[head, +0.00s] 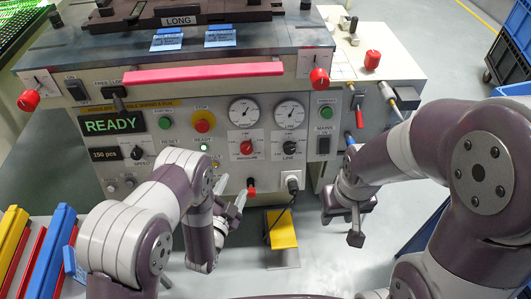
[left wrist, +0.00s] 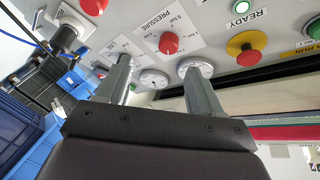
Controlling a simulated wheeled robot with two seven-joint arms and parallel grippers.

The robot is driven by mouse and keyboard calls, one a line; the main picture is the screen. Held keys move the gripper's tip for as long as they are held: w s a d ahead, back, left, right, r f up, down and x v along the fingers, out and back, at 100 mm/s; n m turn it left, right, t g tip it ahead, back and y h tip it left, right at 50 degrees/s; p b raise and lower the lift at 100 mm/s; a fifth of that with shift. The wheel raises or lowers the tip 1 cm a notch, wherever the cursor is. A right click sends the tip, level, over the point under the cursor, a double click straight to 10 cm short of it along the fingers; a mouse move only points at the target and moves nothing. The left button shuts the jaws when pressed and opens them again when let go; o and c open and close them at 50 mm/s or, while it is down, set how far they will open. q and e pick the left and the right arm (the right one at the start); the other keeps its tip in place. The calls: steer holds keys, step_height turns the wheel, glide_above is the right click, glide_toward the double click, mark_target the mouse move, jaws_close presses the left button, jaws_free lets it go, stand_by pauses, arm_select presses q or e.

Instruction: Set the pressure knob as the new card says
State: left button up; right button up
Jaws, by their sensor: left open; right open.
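The pressure knob (head: 246,147) is red and sits on a white scale plate on the machine's front panel, below a round gauge (head: 244,111). In the left wrist view the knob (left wrist: 168,43) shows beside the lettering PRESSURE. My left gripper (head: 231,190) is open and empty, below the knob and apart from it. Its two fingers (left wrist: 160,88) point toward the panel, with the knob beyond them. My right gripper (head: 344,220) is open and empty, low at the right of the panel.
A black line knob (head: 289,147) sits right of the pressure knob. A red-and-yellow stop button (head: 203,122) is at its left, a red knob (head: 251,188) below. A pink bar (head: 204,73) runs along the front above. A yellow pedal (head: 282,229) stands on the floor.

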mark_target(246, 151)
arm_select(q)
steer(key=shift+m+t, duration=0.3)
steer(key=shift+t, duration=0.1)
steer(key=b+x, duration=0.1)
steer(key=x, duration=0.3)
steer(key=r+b+x, duration=0.1)
steer(key=x, duration=0.3)
steer(key=b+x, duration=0.2)
steer(key=x, duration=0.1)
steer(key=shift+w+r, duration=0.15)
steer(key=shift+w, duration=0.3)
steer(key=shift+w+d+r, duration=0.1)
steer(key=shift+w+d, duration=0.1)
steer(key=shift+w, duration=0.2)
steer(key=c, duration=1.1)
steer(key=shift+o, duration=0.2)
